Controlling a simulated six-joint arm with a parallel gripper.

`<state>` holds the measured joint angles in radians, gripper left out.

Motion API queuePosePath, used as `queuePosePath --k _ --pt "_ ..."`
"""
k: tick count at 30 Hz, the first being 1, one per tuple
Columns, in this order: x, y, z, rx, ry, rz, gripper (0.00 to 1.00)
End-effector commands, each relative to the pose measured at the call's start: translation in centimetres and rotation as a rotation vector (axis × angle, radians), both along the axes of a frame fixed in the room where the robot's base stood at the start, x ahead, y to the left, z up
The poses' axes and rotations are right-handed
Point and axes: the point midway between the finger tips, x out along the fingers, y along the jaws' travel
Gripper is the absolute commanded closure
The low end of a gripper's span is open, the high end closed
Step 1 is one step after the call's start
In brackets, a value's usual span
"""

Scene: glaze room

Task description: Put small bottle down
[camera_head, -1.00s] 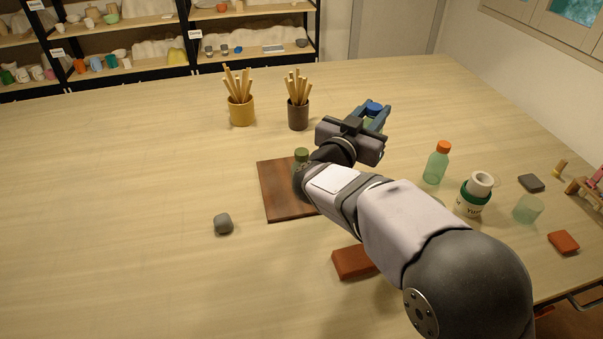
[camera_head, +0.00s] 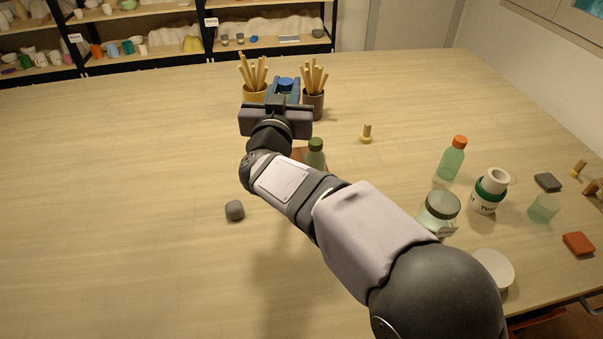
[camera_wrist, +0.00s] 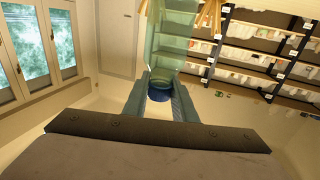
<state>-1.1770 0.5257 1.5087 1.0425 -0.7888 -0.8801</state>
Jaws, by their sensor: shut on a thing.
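My gripper (camera_head: 284,95) is shut on a small bottle with a blue cap (camera_head: 286,82). It holds the bottle beyond my wrist, in front of the two stick holders. In the wrist view the blue cap (camera_wrist: 159,96) and the clear green body (camera_wrist: 172,45) show between the two fingers. In the head view my gripper hides most of the body, and I cannot tell how high its base is above the table (camera_head: 130,170).
A green-capped bottle (camera_head: 316,155) stands beside my forearm, by a mostly hidden wooden board (camera_head: 299,153). An orange-capped bottle (camera_head: 452,162) and jar (camera_head: 438,212) stand right.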

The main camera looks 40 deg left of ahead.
Motion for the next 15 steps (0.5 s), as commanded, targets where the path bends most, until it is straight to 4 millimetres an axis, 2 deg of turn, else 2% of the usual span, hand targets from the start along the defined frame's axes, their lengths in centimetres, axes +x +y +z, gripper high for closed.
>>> queuePosePath --k 1,6,15 --pt "0.2 -0.2 -1.5 -0.010 0.004 -0.005 1.00" --pt "0.3 -0.2 -3.7 -0.009 0.003 -0.006 1.00" --pt "0.3 -0.3 -5.0 -0.005 0.002 -0.007 1.00"
